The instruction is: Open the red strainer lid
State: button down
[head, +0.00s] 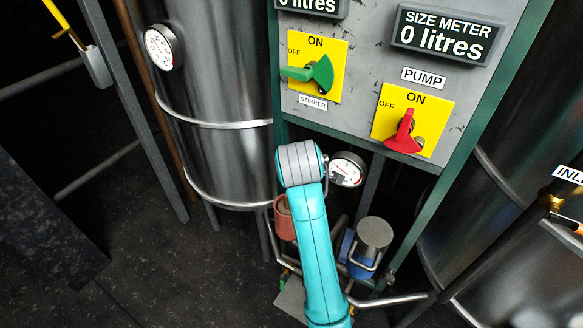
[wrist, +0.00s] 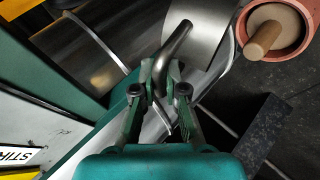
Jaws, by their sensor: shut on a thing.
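The red strainer (head: 284,222) stands low in the middle of the head view, partly hidden behind my arm. In the wrist view its round red body (wrist: 301,50) is at the upper right, uncovered, with a tan cylinder (wrist: 268,38) showing inside. A grey metal lid (wrist: 208,22) is beside the opening, apart from the rim and tilted. Its curved metal handle (wrist: 178,48) reaches down between my fingers. My gripper (wrist: 160,92) is shut on this handle. In the head view my arm hides the gripper and the lid.
A blue strainer (head: 374,240) with a metal lid stands right of my arm. A pressure gauge (head: 347,169) is just behind. The control panel (head: 362,75) hangs above, with a green stirrer switch (head: 311,74) and a red pump switch (head: 404,132). Large steel tanks (head: 225,95) stand behind; pipes run low.

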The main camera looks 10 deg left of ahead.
jog(key=shift+w+d, duration=0.2)
jog(key=shift+w, duration=0.3)
jog(key=shift+w+d, duration=0.2)
jog(key=shift+w, duration=0.3)
jog(key=c, duration=1.2)
grip_release()
jog(key=v, duration=1.2)
jog(key=shift+f, duration=0.15)
